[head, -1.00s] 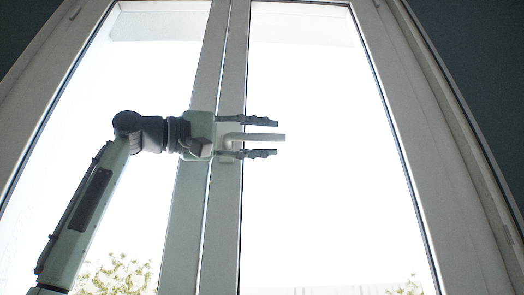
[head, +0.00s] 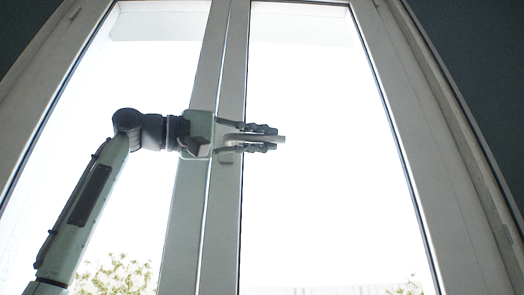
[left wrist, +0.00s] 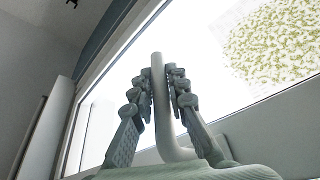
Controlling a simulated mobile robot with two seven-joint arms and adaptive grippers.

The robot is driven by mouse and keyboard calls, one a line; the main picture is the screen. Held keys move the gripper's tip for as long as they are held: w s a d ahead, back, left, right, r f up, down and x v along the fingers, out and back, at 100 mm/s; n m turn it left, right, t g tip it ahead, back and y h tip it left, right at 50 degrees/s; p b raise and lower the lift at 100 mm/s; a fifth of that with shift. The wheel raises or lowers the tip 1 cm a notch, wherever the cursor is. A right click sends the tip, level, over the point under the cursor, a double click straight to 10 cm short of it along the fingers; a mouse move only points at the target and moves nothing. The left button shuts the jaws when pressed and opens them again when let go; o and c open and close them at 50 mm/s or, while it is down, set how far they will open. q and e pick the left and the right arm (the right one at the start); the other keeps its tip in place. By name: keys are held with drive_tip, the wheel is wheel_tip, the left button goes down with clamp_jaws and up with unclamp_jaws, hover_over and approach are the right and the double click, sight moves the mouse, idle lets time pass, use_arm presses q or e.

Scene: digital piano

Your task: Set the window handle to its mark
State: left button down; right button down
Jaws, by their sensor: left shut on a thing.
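The window handle (head: 281,139) is a pale lever on the middle frame of the closed window. In the head view it lies about horizontal, its free end pointing right. My left gripper (head: 262,138) is shut on the lever, one finger above it and one below. The lever's tip sticks out past the fingertips. In the left wrist view the handle (left wrist: 160,95) runs between the two fingers of the left gripper (left wrist: 162,78), with its bend near the palm. The handle's base is mostly hidden by the gripper. I cannot make out a mark. My right gripper is not in view.
The window's middle frame (head: 190,215) stands behind the gripper, with bright glass panes on both sides. The right frame post (head: 430,140) and dark wall are farther right. The space in front of the right pane looks clear.

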use_arm(q)
drive_tip(key=shift+a+f+m+g+y, duration=0.3)
drive_tip(key=shift+f+y, duration=0.3)
drive_tip(key=shift+y, duration=0.35)
drive_tip(key=shift+a+f+m+g+y, duration=0.15)
drive_tip(key=shift+f+m+g+y, duration=0.2)
drive_tip(key=shift+f+y, duration=0.5)
drive_tip(key=shift+a+f+m+g+y, duration=0.25)
drive_tip(key=shift+f+m+g+y, duration=0.15)
drive_tip(key=shift+y, duration=0.7)
drive_tip(key=c, duration=1.5)
unclamp_jaws()
drive_tip(key=shift+v, duration=6)
drive_tip(key=shift+s, duration=0.1)
drive_tip(key=shift+c, duration=0.4)
